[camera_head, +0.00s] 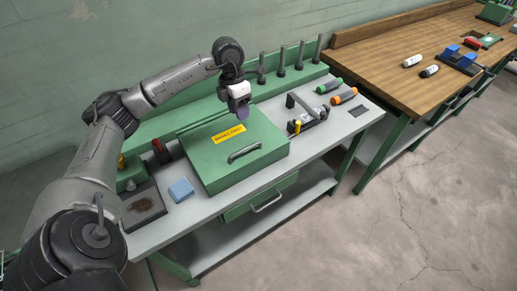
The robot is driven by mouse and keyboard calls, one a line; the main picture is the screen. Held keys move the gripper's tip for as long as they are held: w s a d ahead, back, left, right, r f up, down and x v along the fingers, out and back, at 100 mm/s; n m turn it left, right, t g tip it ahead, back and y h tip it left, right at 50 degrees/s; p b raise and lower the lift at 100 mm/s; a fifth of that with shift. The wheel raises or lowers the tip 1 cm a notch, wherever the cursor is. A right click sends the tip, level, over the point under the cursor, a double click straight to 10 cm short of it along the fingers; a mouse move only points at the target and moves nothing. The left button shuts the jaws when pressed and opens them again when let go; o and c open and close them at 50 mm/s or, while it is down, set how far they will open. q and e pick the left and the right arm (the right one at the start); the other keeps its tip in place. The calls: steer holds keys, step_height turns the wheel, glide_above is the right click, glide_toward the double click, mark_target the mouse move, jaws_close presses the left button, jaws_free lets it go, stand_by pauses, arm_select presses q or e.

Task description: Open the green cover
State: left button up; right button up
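The green cover (214,165) is a broad box lid on the grey bench, lying flat and closed. It has a yellow label (229,134) on top and a dark bar handle (244,152) near its front edge. My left gripper (243,114) hangs above the back right part of the cover, pointing down, behind the handle and apart from it. It holds nothing that I can see. Its fingers are too small to tell whether they are open. My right gripper is not in view.
A blue sponge-like block (181,190) and a dark stained tray (142,208) lie left of the cover. A black-handled tool (306,119) and green and orange cylinders (344,96) lie right. Upright posts (281,63) stand behind. A wooden bench (400,52) is at the back right.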

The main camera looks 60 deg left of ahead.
arm_select(q)
steer(key=b, duration=0.1)
glide_above(245, 144)
steer(key=s+d, duration=0.2)
steer(key=d, duration=0.2)
step_height(245, 144, down, 13)
steer(key=shift+s+f, duration=0.1)
steer(key=shift+f, duration=0.05)
jaws_close()
stand_by(0.3)
